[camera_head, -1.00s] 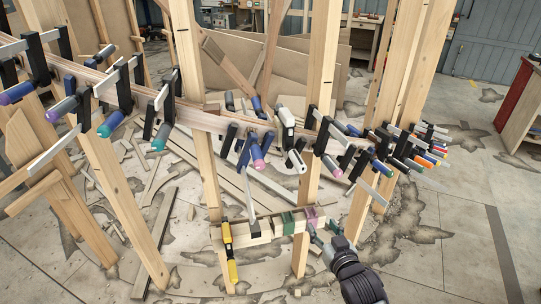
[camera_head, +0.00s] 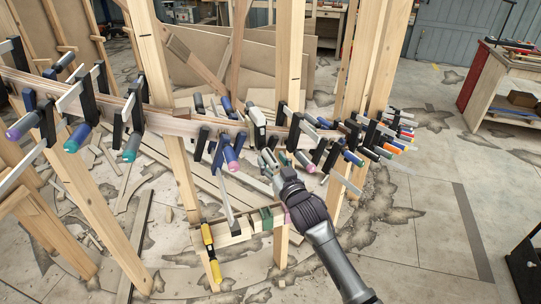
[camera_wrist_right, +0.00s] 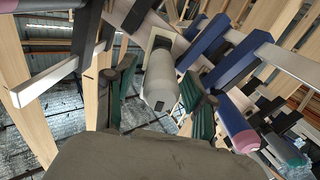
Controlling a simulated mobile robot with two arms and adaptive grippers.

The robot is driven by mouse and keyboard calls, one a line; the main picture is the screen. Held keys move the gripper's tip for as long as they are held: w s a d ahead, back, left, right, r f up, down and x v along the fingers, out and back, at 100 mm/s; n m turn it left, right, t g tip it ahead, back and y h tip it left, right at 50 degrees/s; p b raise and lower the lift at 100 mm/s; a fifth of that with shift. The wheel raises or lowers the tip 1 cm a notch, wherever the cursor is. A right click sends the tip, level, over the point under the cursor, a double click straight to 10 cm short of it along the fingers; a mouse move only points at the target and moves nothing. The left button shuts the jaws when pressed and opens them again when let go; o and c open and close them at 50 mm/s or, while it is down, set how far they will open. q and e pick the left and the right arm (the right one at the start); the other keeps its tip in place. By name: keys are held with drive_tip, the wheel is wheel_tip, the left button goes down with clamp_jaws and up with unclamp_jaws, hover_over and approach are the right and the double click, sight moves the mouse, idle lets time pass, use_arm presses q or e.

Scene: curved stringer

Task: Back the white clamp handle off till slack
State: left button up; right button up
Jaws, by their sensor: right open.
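The white clamp (camera_head: 256,117) sits on the curved wooden stringer (camera_head: 180,123), near the middle of the head view. In the head view its handle is largely masked by my right gripper (camera_head: 271,162), which is just below the clamp. In the right wrist view the pale, rounded handle (camera_wrist_right: 161,82) points toward the camera. It lies between the open green-and-dark fingers of my right gripper (camera_wrist_right: 163,92), with a gap visible on each side. Whether a fingertip touches it, I cannot tell. My left gripper is not in view.
A blue clamp with a pink-tipped handle (camera_head: 231,158) hangs close on the left; it also shows in the right wrist view (camera_wrist_right: 238,128). Several clamps crowd the stringer to the right. Wooden posts (camera_head: 285,75) stand close by. A lower rail (camera_head: 236,232) carries a yellow clamp (camera_head: 211,252).

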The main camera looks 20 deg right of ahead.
drive_tip(key=shift+w+a, duration=0.1)
drive_tip(key=shift+w, duration=0.8)
drive_tip(key=shift+c, duration=0.4)
clamp_jaws()
drive_tip(key=shift+n, duration=0.3)
